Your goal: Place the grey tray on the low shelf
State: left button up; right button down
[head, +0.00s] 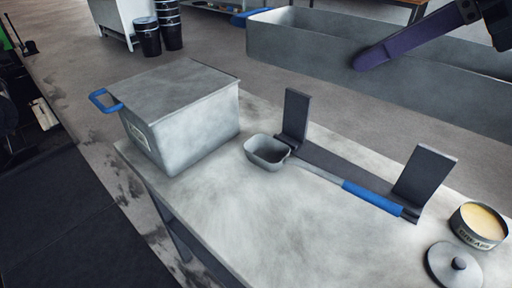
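A long grey open-topped trough (390,80) with a blue handle at its left end stands beyond the table. It is the most tray-like thing in view, but I cannot tell for sure that it is the grey tray. My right gripper (375,58) comes in at the top right. One long purple finger lies in front of the trough's upper part; contact and the other finger are unclear. My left gripper is not in view. No low shelf can be clearly made out.
On the pale table (215,215) are a grey box (190,125) with a blue handle, a blue-handled ladle (268,155) by dark upright plates (425,175), an open tin (478,228) and a round lid (455,265). Dark buckets (148,40) stand at the back left.

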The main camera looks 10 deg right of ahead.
jog(key=s+r+n+g+y+p, duration=0.1)
jog(key=s+r+n, duration=0.1)
jog(key=s+r, duration=0.6)
notch_tip(320, 180, up, 3)
jog(key=shift+s+a+p, duration=0.3)
jog(key=shift+s+a, duration=0.1)
